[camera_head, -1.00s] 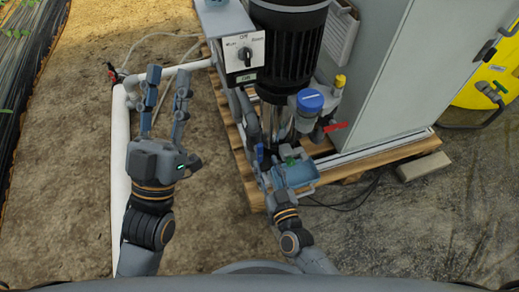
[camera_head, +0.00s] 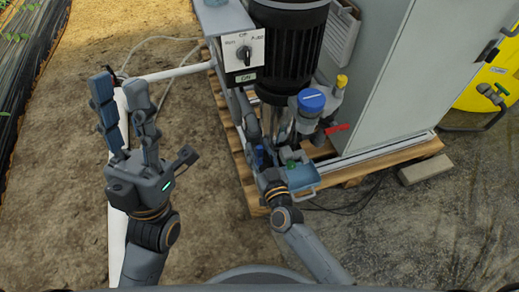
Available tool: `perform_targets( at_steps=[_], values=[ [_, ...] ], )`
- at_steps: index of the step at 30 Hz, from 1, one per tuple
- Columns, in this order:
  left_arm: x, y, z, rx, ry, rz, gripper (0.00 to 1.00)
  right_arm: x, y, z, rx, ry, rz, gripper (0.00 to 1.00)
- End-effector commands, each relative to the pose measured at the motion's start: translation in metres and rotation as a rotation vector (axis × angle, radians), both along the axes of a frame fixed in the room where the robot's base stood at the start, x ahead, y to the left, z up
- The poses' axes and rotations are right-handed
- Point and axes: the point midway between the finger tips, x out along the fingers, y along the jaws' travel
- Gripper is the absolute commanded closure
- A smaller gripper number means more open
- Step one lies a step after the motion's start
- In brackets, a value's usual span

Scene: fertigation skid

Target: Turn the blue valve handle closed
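A small blue handle (camera_head: 259,156) shows low on the pump skid, left of the light blue block. My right gripper (camera_head: 257,147) is right at it, with its fingers among the pipework. The fingers partly hide the handle, and I cannot tell whether they touch it or how far they are closed. My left gripper (camera_head: 118,88) is open and empty, its fingers pointing up over the white pipe and soil at the left.
The pump motor (camera_head: 289,45), switch box (camera_head: 244,55), blue-capped part (camera_head: 311,101) and red lever (camera_head: 337,129) crowd the wooden pallet (camera_head: 352,176). A grey cabinet (camera_head: 392,75) stands at right. A white pipe (camera_head: 172,73) runs left. Soil between the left gripper and pallet is clear.

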Motion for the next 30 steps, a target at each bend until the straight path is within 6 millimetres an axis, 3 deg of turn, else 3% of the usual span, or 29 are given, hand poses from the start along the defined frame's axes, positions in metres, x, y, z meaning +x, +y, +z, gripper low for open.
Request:
perform_targets(
  at_steps=[1, 5, 17, 30],
  values=[
    [0.0001, 0.0000, 0.0000, 0.000, 0.000, 0.000, 0.66, -0.0002, -0.0001, -0.0002, 0.000, 0.000, 0.000, 0.77],
    [0.0003, -0.0001, -0.0001, 0.000, 0.001, 0.000, 0.66, -0.0003, -0.0001, -0.0002, 0.000, 0.000, 0.000, 1.00],
    [0.0017, -0.0004, -0.0001, 0.003, 0.008, 0.001, 0.66, -0.0001, -0.0014, -0.0004, 0.036, 0.013, 0.000, 1.00],
    [0.0096, -0.0018, -0.0021, 0.017, 0.048, 0.004, 0.66, 0.0024, -0.0092, -0.0028, 0.337, 0.111, 0.000, 1.00]
  ],
)
